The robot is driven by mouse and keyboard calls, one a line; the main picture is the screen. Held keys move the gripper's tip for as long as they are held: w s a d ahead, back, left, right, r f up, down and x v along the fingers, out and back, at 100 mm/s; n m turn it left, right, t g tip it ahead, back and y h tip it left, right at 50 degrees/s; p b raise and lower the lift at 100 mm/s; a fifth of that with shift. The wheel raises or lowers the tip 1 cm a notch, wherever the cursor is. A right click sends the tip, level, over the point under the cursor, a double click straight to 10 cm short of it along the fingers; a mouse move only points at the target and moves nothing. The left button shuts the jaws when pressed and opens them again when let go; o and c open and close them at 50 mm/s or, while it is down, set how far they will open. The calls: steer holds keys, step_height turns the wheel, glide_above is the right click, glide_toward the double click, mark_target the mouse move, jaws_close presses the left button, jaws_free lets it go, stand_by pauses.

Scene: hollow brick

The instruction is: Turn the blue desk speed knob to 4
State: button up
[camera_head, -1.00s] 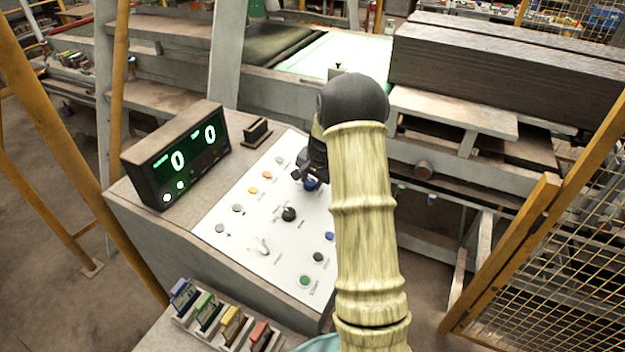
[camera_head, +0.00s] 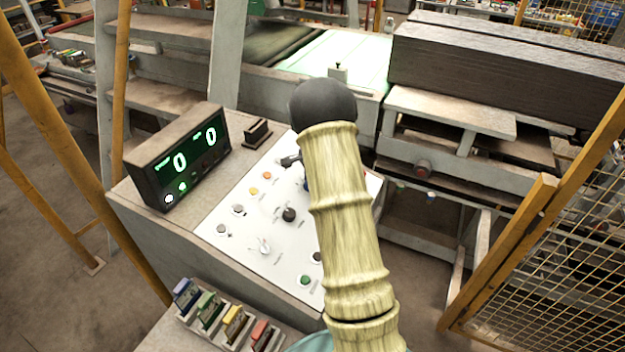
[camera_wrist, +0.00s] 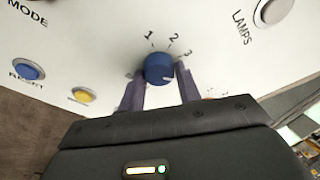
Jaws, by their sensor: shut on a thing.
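The blue speed knob (camera_wrist: 160,68) is in the middle of the wrist view, on the white panel. The numerals 1, 2 and 3 show around its far side. A numeral by the left finger is too small to read, and no 4 can be made out. A pale mark shows on the knob's lower right, past the 3. My gripper (camera_wrist: 160,72) is shut on the knob, with one finger on each side. In the head view only a sliver of the blue knob (camera_head: 306,184) shows beside my arm.
The white control panel (camera_head: 234,256) carries a black knob (camera_head: 289,214), a green button (camera_head: 304,280) and several other buttons. A display box (camera_head: 178,160) reads 0 and 0. Coloured blocks (camera_head: 232,322) stand in front. Yellow mesh fencing (camera_head: 560,240) is at the right.

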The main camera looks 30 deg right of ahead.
steer(key=shift+w+a+r, duration=0.1)
steer(key=o, duration=1)
steer(key=shift+c, duration=0.2)
steer(key=b+v, duration=0.4)
steer(key=v, duration=1.3)
steer(key=shift+r+b, duration=0.15)
steer(key=shift+b, duration=0.25)
steer(key=s+a+f+n+b, duration=0.1)
steer(key=s+a+f+n, duration=0.5)
steer(key=s, duration=0.5)
steer(key=s+a+f+n+b, duration=0.1)
steer(key=s+a+f+n, duration=0.5)
steer(key=s+a+n, duration=0.4)
steer(key=shift+s+a+f+n, duration=0.2)
steer(key=shift+s+a+n, duration=0.2)
steer(key=shift+s+a, duration=0.55)
steer(key=shift+s+d, duration=0.1)
steer(key=shift+d, duration=0.05)
